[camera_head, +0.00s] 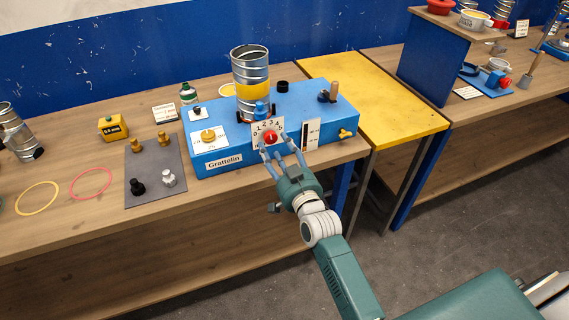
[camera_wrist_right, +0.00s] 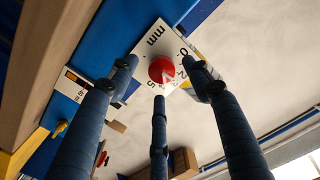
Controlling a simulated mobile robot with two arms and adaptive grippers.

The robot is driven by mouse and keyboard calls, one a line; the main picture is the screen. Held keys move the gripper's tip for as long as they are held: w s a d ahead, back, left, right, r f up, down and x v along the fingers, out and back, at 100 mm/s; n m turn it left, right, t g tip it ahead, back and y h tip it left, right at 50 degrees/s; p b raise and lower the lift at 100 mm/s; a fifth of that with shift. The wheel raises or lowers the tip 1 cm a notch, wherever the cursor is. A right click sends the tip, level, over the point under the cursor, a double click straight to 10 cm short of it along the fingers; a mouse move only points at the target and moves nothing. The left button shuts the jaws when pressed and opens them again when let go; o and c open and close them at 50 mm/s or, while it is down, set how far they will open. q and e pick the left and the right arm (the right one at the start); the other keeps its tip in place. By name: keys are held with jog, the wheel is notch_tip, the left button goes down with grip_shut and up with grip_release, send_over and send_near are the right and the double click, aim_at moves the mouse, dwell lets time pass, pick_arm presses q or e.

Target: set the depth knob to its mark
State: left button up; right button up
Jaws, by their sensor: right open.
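The depth knob (camera_head: 270,137) is a small red round knob on a white numbered dial plate (camera_head: 267,125) at the front of the blue machine (camera_head: 220,140) labelled Grattelin. In the right wrist view the red knob (camera_wrist_right: 161,69) sits straight ahead, with a pale line on its face and "mm" on the plate. My right gripper (camera_head: 279,142) is in front of the dial. In the wrist view its blue fingers (camera_wrist_right: 160,95) are spread open around the knob's outline, apparently without touching it. Which number the pale line meets is too small to tell. My left gripper is not in view.
A metal duct with a yellow band (camera_head: 250,90) stands on the machine. A black-and-white scale plate (camera_head: 311,134) is right of the dial. A grey mat (camera_head: 155,170) with several small knobs lies left. A yellow table (camera_head: 385,95) stands right.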

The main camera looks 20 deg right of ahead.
aim_at(272, 139)
jog(key=s, duration=0.8)
jog(key=shift+s+d, duration=0.15)
jog(key=shift+s, duration=0.2)
jog(key=w+n+b, duration=0.1)
jog(key=w+b, duration=0.4)
jog(key=w, duration=0.1)
jog(key=w+n+b, duration=0.2)
jog(key=w+b, duration=0.3)
jog(key=w, duration=0.1)
jog(key=shift+r+b, duration=0.2)
jog(key=shift+b, duration=0.2)
